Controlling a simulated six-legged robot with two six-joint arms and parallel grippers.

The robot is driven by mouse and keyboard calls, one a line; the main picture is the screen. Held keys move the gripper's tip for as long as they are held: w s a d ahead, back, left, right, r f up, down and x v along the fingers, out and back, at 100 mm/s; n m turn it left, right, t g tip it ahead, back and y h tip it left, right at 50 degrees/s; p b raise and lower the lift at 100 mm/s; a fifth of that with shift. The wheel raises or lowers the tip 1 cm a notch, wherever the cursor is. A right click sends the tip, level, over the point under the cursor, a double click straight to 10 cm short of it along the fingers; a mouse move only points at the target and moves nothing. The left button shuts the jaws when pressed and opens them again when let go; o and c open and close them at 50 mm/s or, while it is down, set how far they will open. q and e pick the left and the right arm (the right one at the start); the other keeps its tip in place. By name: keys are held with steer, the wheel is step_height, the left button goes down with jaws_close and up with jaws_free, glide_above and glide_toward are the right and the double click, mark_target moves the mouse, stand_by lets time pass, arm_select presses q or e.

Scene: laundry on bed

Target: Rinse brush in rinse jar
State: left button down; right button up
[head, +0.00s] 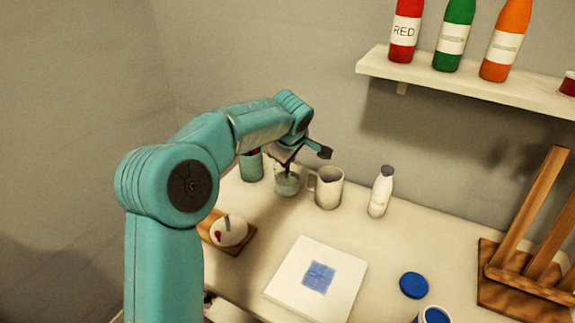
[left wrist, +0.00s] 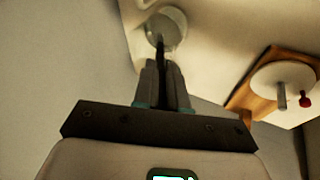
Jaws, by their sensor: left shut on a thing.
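My left gripper (head: 288,153) is above the clear glass rinse jar (head: 287,184) at the back of the table. In the left wrist view my left gripper (left wrist: 163,75) is shut on a thin dark brush (left wrist: 160,52). The brush points at the jar, which shows as a round glass rim (left wrist: 166,28) beyond the fingers. Its far end overlaps the jar's opening; how deep it reaches is hard to tell. In the head view the gripper mostly hides the brush. My right gripper is not in view.
A teal cup (head: 251,167) stands close left of the jar, a white mug (head: 328,188) close right, then a white bottle (head: 380,192). A wooden board (head: 240,243) holds a round white piece. A canvas (head: 290,285) lies in front, with a blue lid (head: 413,285) to its right.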

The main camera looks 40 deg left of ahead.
arm_select(q)
steer(key=shift+r+p, duration=3.4)
steer(key=shift+r, duration=1.7)
step_height(320, 180, up, 4)
steer(key=p, duration=0.3)
steer(key=shift+f, duration=0.1)
